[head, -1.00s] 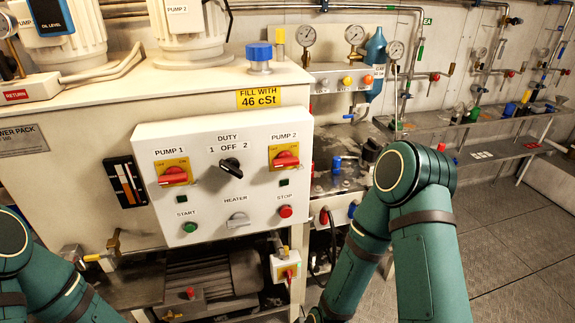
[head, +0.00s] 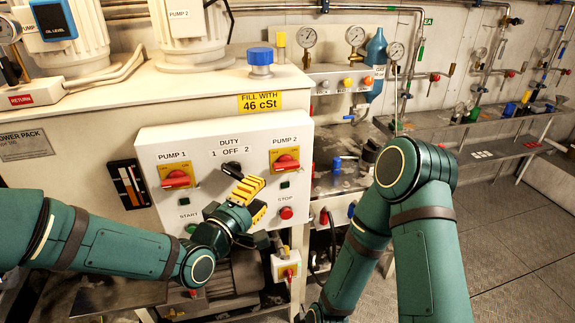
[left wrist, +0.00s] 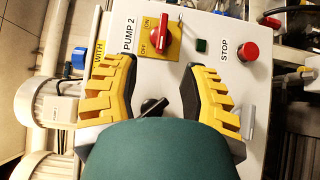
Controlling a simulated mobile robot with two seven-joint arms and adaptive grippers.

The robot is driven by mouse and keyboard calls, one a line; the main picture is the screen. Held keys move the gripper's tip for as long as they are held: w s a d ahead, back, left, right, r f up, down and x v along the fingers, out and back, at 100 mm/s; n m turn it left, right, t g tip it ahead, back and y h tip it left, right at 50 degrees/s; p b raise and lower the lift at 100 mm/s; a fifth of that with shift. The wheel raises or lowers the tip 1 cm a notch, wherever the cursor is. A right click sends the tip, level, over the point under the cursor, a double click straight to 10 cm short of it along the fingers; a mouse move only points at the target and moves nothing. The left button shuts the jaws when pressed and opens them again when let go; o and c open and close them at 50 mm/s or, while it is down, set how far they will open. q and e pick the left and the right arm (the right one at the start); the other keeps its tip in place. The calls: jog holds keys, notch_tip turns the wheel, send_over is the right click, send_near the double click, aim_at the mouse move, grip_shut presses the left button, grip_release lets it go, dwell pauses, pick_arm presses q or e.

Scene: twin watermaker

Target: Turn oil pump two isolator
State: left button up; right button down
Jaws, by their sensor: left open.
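The pump 2 isolator (head: 286,160) is a red rotary handle on a yellow plate, at the upper right of the white control panel (head: 205,143). In the left wrist view the isolator (left wrist: 162,36) lies beyond my fingertips, with the red handle along the line from ON to OFF. My left gripper (head: 250,190) is in front of the panel, below and left of the isolator, apart from it. In the left wrist view its yellow fingers (left wrist: 160,75) are spread and empty. The duty switch (left wrist: 152,106) shows between them. My right gripper is out of view.
The pump 1 isolator (head: 177,179) is at the panel's left. The red stop button (head: 286,213) is below the pump 2 isolator. A blue-capped filler (head: 260,60) stands on the tank top. My right arm is right of the panel.

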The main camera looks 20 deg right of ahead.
aim_at(285, 169)
pick_arm(q)
jog(key=x, duration=1.3)
jog(key=shift+f, duration=0.2)
grip_shut()
